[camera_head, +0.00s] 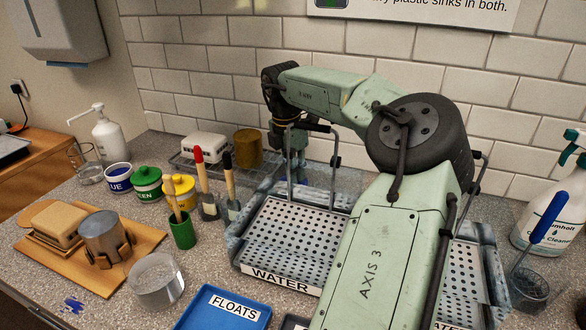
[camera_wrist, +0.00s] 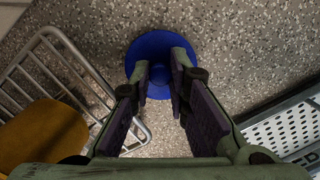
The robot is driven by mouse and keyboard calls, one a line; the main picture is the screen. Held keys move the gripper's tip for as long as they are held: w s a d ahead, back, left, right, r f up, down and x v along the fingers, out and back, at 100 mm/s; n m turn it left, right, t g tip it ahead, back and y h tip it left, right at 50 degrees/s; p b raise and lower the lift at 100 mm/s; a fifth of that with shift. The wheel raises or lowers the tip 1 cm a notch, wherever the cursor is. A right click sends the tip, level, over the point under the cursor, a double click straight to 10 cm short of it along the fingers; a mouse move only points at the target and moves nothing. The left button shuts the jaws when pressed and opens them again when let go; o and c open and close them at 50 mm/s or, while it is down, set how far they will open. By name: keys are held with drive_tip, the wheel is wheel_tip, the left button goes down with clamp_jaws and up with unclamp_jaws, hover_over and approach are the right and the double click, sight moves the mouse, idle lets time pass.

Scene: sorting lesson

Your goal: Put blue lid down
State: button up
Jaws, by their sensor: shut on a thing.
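The round blue lid (camera_wrist: 137,58) shows in the wrist view, over the speckled counter. My gripper (camera_wrist: 160,76) is shut on its central knob, one finger on each side. I cannot tell whether the lid touches the counter or hangs just above it. A blue pot (camera_head: 119,182) stands at the left without a lid, beside a green lidded pot (camera_head: 147,187) and a yellow lidded pot (camera_head: 180,192).
A wire rack (camera_wrist: 62,62) with a mustard cylinder (camera_wrist: 38,135) lies left of the lid. The perforated tray (camera_wrist: 284,128) lies to its right. Bare counter surrounds the lid. Tall brushes (camera_head: 229,185) stand in front of the rack.

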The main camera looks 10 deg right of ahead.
drive_tip(key=shift+f, duration=0.25)
drive_tip(key=o, duration=0.8)
drive_tip(key=shift+c, duration=0.2)
wheel_tip(320, 180, up, 12)
drive_tip(key=a+b, duration=0.1)
drive_tip(key=shift+s+r+b, duration=0.15)
drive_tip(key=shift+s+b, duration=0.2)
drive_tip(key=shift+a, duration=0.1)
